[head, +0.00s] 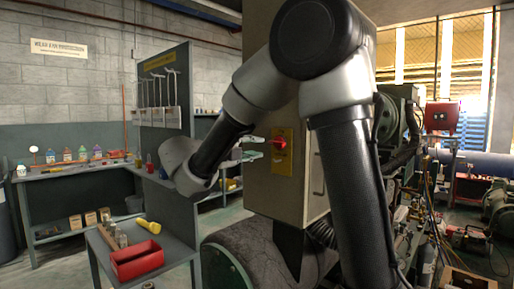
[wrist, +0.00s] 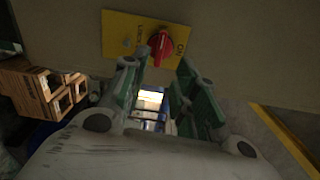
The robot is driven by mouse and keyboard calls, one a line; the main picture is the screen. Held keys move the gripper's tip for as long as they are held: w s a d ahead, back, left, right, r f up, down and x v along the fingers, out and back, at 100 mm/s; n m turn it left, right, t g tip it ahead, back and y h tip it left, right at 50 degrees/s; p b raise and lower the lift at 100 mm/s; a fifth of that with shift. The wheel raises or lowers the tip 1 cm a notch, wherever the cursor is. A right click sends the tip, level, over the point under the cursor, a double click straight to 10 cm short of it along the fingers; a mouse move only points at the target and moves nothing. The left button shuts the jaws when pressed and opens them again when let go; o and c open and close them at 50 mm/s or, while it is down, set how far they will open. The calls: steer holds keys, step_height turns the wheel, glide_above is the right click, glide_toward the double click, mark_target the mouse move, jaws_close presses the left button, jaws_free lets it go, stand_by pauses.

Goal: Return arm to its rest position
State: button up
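My gripper (head: 248,148) is in front of a grey cabinet (head: 258,192) at the middle of the head view, with my arm bent above and beside it. The fingers point at a red rotary switch (head: 280,143) on a yellow plate (head: 283,166). In the wrist view, my gripper (wrist: 164,66) has its two green-grey fingers apart with a clear gap and nothing between them. The red switch (wrist: 160,46) stands just beyond the fingertips on its yellow plate (wrist: 118,30). I cannot tell whether a fingertip touches it.
A small bench at the lower left holds a red tray (head: 138,262) and a yellow flashlight (head: 148,226). A grey tool panel (head: 172,95) stands behind it. A dark tank (head: 245,245) lies below the cabinet. Machinery and hoses crowd the right. Open floor shows at left.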

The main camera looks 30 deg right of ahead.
stand_by(0.5)
steer(key=s+d+f+m+g+y, duration=0.25)
steer(key=s+f+m+y, duration=0.2)
steer(key=f+m, duration=0.4)
steer(key=s+d+f+m+g+y, duration=0.1)
steer(key=s+f+m+g+y, duration=0.2)
steer(key=s+f+m, duration=0.55)
steer(key=s+a+r+m+t+y, duration=0.1)
steer(key=s+m+t+y, duration=0.2)
steer(key=s+m+y, duration=0.6)
steer(key=s+m, duration=0.5)
steer(key=m, duration=0.8)
steer(key=shift+s+a+r+t, duration=0.3)
steer(key=shift+t, duration=0.05)
